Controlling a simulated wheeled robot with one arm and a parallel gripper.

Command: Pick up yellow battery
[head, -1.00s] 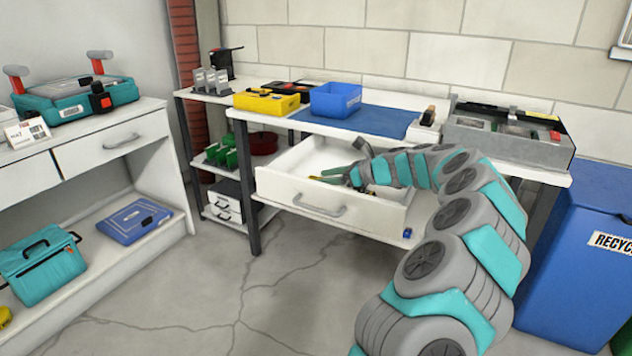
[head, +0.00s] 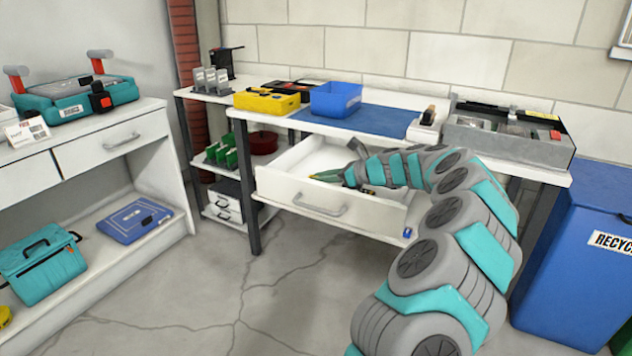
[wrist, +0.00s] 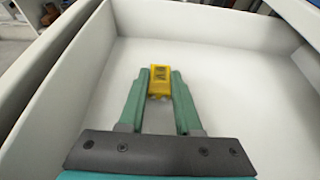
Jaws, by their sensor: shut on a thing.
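The yellow battery (wrist: 159,82) is a small block between my two green fingertips in the wrist view, with both fingers against its sides. My gripper (wrist: 159,86) is shut on it. The two are inside the open white drawer (wrist: 240,75), over its floor. I cannot tell whether the battery touches the floor. In the head view my gripper (head: 330,176) reaches into the drawer (head: 300,196) behind its front panel. The battery is too small and covered to make out clearly there.
The drawer walls stand close around my gripper. Above it is a worktop with a blue mat (head: 375,119), a blue bin (head: 336,99), a yellow bin (head: 267,102) and a grey case (head: 507,137). A blue recycling bin (head: 575,260) stands at the right.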

